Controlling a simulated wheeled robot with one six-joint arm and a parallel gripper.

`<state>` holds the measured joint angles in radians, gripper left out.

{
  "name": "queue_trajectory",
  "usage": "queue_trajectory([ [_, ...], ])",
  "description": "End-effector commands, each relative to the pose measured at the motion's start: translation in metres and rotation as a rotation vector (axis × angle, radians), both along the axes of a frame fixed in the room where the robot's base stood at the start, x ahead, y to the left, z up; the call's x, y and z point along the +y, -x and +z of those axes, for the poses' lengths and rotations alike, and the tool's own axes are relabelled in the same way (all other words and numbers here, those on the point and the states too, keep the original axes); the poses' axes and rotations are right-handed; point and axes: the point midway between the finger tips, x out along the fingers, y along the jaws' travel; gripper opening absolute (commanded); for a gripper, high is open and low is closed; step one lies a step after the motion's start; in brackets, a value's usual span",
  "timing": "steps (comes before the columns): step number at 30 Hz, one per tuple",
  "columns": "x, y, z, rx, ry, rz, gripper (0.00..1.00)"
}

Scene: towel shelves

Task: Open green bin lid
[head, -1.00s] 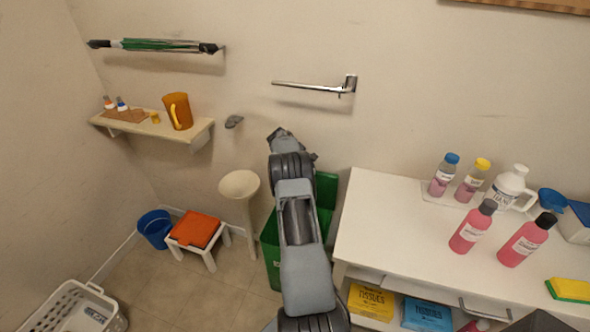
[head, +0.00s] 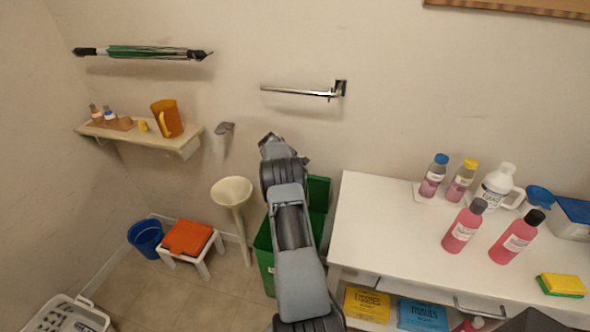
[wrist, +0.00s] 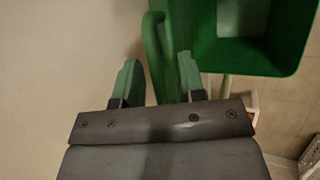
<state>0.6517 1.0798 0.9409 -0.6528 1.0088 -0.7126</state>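The green bin (head: 264,250) stands on the floor against the wall, left of the white table. Its green lid (head: 319,194) is raised upright at the back, partly hidden by my arm. In the wrist view the bin's open inside (wrist: 245,45) shows at the upper right, and the lid (wrist: 153,45) is seen nearly edge-on. My gripper (wrist: 159,68) has its two fingers apart, one on each side of the lid's edge. A gap shows by the left finger; I cannot tell whether the right finger touches. In the head view the fingertips are hidden.
A white table (head: 370,215) with bottles stands close to the bin's right. A cream pedestal stand (head: 231,190), a white stool (head: 200,267) with an orange cloth and a blue bucket (head: 146,236) are to the left. A metal towel bar (head: 300,92) is on the wall above.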

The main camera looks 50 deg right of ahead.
Motion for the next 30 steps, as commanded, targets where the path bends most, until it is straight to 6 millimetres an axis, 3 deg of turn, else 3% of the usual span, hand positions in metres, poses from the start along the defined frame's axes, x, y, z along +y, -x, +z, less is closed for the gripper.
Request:
queue_trajectory([
  [7,0.010,-0.004,0.018,-0.003,0.001,0.000,0.37],
  [21,0.058,-0.018,0.093,-0.002,0.001,0.000,0.37],
  [30,0.071,-0.022,0.114,-0.001,0.000,-0.001,0.37],
])
